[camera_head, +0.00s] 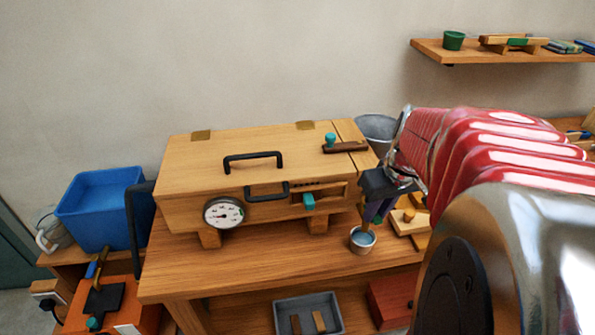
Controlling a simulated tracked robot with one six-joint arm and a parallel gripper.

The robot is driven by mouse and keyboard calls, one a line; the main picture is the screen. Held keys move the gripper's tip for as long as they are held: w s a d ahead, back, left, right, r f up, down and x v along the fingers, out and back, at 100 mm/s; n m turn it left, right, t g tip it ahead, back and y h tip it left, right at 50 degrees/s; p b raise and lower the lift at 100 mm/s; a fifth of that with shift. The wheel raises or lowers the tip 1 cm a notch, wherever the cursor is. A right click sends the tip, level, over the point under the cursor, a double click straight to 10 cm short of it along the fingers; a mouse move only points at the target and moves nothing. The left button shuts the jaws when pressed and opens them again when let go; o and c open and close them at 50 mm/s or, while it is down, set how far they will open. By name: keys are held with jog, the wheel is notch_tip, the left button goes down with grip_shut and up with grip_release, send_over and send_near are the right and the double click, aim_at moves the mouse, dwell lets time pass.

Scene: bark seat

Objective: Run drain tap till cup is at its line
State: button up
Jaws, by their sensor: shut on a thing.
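The cup (362,240) stands upright on the wooden bench, below the right front corner of a wooden steam box. Bluish-grey liquid shows inside it; its line is too small to make out. The brassy drain tap (365,216) shows as a narrow piece just above the cup, mostly hidden by my gripper. My gripper (375,211) comes in from the right, over the cup's right side. Its dark fingers are shut at the tap, and the exact grip is hard to see.
The wooden box (215,165) carries black handles, a round dial (224,213) and a teal knob (308,201). A grey bucket (375,127) stands behind it. Wooden pieces (408,222) lie right of the cup. A blue tub (98,205) stands left. Bare bench lies in front.

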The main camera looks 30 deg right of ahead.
jog(key=shift+o, duration=0.2)
jog(key=shift+w+a+m, duration=0.15)
jog(key=shift+a+m, duration=0.2)
jog(key=shift+m, duration=0.55)
jog(key=o, duration=0.9)
jog(key=shift+c, duration=0.2)
jog(key=shift+r, duration=4)
